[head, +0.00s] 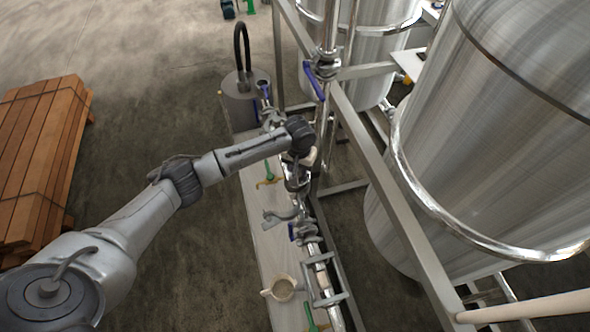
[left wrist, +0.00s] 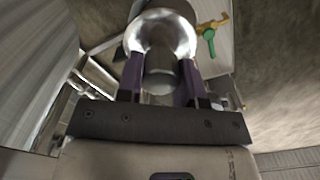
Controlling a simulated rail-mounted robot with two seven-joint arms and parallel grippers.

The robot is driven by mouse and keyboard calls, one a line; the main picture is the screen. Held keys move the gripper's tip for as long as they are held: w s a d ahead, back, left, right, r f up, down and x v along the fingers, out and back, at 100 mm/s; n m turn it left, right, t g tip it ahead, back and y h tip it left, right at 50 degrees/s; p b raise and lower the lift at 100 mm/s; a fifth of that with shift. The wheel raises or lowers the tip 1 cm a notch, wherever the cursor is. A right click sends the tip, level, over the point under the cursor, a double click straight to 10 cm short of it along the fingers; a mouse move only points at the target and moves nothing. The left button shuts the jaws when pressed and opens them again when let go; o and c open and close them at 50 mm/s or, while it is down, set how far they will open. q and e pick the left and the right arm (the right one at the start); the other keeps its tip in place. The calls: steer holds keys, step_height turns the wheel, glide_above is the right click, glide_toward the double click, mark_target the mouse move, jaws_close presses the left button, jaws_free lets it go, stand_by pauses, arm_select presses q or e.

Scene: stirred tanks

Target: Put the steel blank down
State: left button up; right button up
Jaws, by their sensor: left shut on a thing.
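The steel blank (left wrist: 160,82) is a shiny, rounded metal piece in the left wrist view. It sits between the two purple fingers of my left gripper (left wrist: 160,75), which is shut on it. In the head view my left gripper (head: 296,182) is over the right side of the narrow pale bench, beside the steel pipework. The blank is hard to make out there among the shiny pipes and fittings, and I cannot tell whether it touches anything beneath it. My right gripper is not in view.
The pale bench (head: 258,232) carries a mug (head: 283,290), a green-handled yellow fitting (head: 269,175) and a grey canister (head: 241,108). Pipes, blue-handled valves (head: 314,84) and a steel frame crowd its right side, with large tanks (head: 490,130) beyond. Stacked timber (head: 38,160) lies left.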

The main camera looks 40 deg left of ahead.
arm_select(q)
steer(key=w+d+r+p, duration=0.1)
steer(key=d+r, duration=0.5)
steer(key=d, duration=0.4)
steer(key=shift+d, duration=0.25)
